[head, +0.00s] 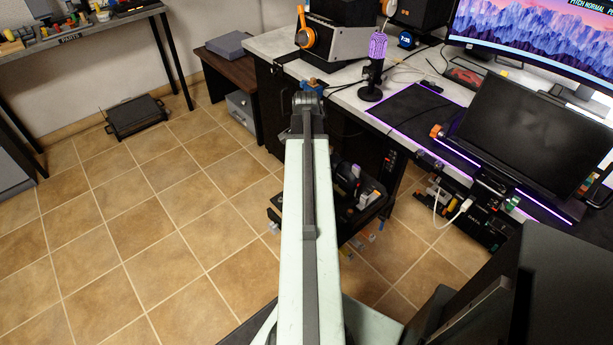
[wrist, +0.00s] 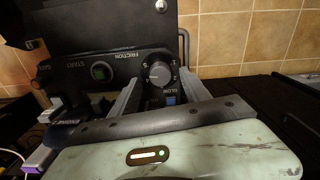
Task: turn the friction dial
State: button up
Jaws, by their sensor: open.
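The friction dial (wrist: 159,74) is a dark round knob with pale marks around it, on a black panel in the wrist view. A FRICTION label (wrist: 123,55) is on the panel to its left. My gripper (wrist: 160,77) is open, with one grey finger on each side of the dial. I cannot tell whether either finger touches it. In the head view, my pale green arm reaches forward, and the fingers and the dial cannot be made out there.
A green START button (wrist: 101,71) and a blue switch (wrist: 171,100) are near the dial. A desk with a microphone (head: 376,55) and monitor (head: 535,125) is at the right. Tiled floor at left is mostly clear.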

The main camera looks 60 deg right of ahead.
notch_tip(320, 180, down, 2)
jog(key=shift+b, duration=0.4)
jog(key=shift+r, duration=0.1)
grip_shut()
jog(key=shift+n, duration=2.3)
grip_release()
